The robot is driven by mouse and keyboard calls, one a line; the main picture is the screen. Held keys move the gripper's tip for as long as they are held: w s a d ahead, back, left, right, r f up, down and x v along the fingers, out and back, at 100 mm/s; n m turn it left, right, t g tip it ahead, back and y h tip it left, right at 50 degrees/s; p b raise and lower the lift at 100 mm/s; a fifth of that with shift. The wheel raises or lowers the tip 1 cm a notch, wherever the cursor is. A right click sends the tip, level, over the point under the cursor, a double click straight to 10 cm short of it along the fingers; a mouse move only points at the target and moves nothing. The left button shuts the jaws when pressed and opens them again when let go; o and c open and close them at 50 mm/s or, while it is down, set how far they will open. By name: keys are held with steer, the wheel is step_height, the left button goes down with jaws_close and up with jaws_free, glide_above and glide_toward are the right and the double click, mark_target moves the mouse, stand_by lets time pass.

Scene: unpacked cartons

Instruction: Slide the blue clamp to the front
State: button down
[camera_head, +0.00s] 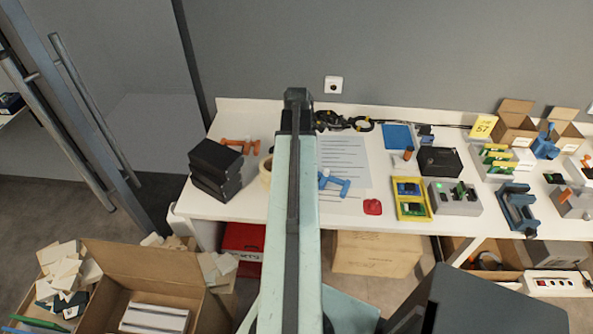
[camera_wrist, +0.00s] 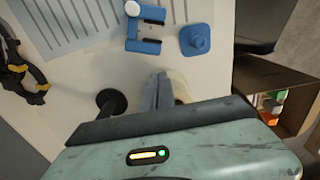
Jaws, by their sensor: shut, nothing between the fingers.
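A small blue clamp (camera_head: 335,184) with a white knob lies on the white table, just right of my arm in the head view, partly hidden by it. In the wrist view the blue clamp (camera_wrist: 145,45) lies near the top middle, at the edge of a printed sheet. My gripper (camera_wrist: 160,85) is shut and empty, apart from the clamp and below it in that picture. My arm hides the gripper in the head view. A blue piece with a round knob (camera_wrist: 195,40) lies beside the clamp.
A tape roll (camera_wrist: 180,88) and a black disc (camera_wrist: 112,101) are close to my gripper. A red piece (camera_head: 372,207) lies near the front edge. Black boxes (camera_head: 216,168) and orange clamps (camera_head: 240,145) are at the left.

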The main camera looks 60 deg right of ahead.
step_height(320, 180, down, 10)
steer(key=b, duration=0.9)
steer(key=shift+b, duration=0.3)
steer(key=shift+r, duration=0.1)
